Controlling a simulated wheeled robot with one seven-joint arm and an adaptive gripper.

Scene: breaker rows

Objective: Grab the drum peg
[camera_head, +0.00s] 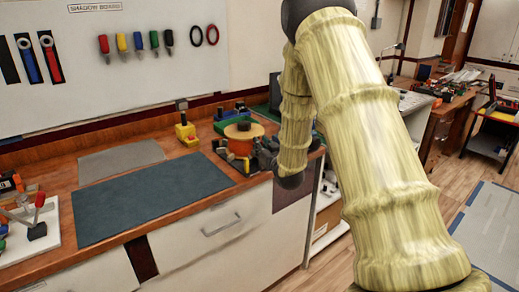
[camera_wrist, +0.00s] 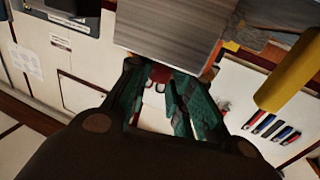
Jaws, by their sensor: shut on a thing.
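An orange drum with a tan top (camera_head: 242,133) stands at the back right of the wooden bench, with a small dark piece on top. My gripper (camera_head: 264,155) is low at the drum's right side, partly hidden by my arm. In the wrist view, my gripper's green-padded fingers (camera_wrist: 163,88) point up at a grey, streaked block-like body (camera_wrist: 165,28). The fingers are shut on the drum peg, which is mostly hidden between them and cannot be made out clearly. A yellow cylinder (camera_wrist: 290,75) shows to the right, apart from the fingers.
Yellow (camera_head: 186,130) and green (camera_head: 229,122) blocks with dark knobs stand near the drum. A dark mat (camera_head: 150,200) and a grey mat (camera_head: 120,160) lie flat on the bench to the left. A white tray with a red-handled lever (camera_head: 38,225) is at far left.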

